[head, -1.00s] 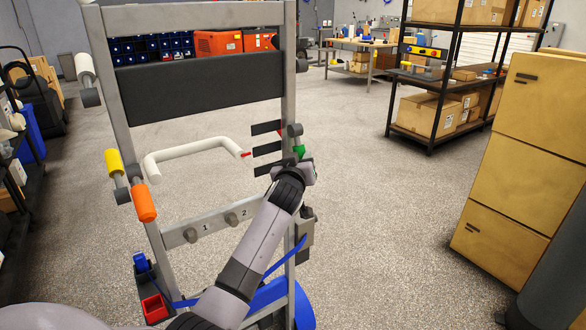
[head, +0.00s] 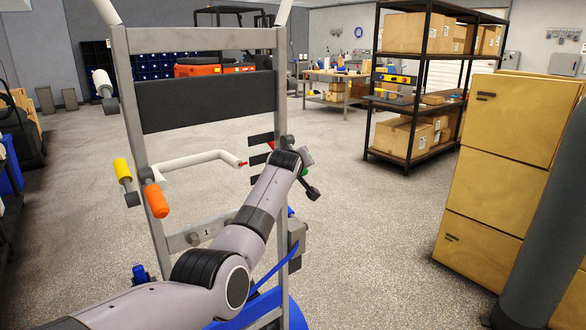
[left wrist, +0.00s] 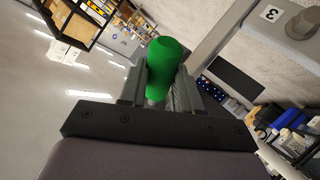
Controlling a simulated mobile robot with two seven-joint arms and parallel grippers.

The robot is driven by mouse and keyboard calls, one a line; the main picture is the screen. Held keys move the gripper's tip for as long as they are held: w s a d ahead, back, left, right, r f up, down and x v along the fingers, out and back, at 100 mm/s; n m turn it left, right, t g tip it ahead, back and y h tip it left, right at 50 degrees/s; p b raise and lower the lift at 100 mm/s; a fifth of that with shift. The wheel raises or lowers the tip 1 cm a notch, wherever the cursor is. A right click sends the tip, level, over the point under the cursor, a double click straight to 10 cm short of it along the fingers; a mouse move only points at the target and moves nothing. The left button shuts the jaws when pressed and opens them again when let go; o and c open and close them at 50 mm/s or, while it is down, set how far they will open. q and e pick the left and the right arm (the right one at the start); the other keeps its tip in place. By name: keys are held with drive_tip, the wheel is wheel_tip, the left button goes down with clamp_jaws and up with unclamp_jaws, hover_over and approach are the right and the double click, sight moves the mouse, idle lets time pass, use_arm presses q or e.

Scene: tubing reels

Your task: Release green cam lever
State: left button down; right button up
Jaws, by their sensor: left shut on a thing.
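The green cam lever (left wrist: 165,62) stands between my left gripper's two fingers in the left wrist view. My left gripper (left wrist: 160,85) is shut on its green grip. In the head view only a small bit of green lever (head: 306,172) shows at the right post of the grey frame (head: 281,90); my left arm and wrist hide the rest. I cannot tell the lever's exact angle there. My right gripper is not in view.
Yellow (head: 122,170) and orange (head: 156,200) grips sit on the frame's left post. A white bent bar (head: 195,160) and dark plates (head: 261,139) are near the lever.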

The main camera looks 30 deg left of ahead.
use_arm(q)
drive_tip(key=p, duration=0.1)
drive_tip(key=d+r+n+g+h+p, duration=0.1)
drive_tip(key=p, duration=0.1)
drive_tip(key=shift+s+r+h, duration=0.15)
drive_tip(key=shift+r+h, duration=0.15)
drive_tip(key=shift+s+d+r+n+g+h+p, duration=0.1)
drive_tip(key=shift+r+n+g+h+p, duration=0.25)
drive_tip(key=shift+n+g+h+p, duration=0.25)
drive_tip(key=c, duration=0.8)
unclamp_jaws()
drive_tip(key=shift+r, duration=0.1)
drive_tip(key=shift+s+r, duration=0.1)
drive_tip(key=shift+r, duration=0.05)
drive_tip(key=shift+p+v, duration=0.45)
drive_tip(key=shift+v, duration=2.95)
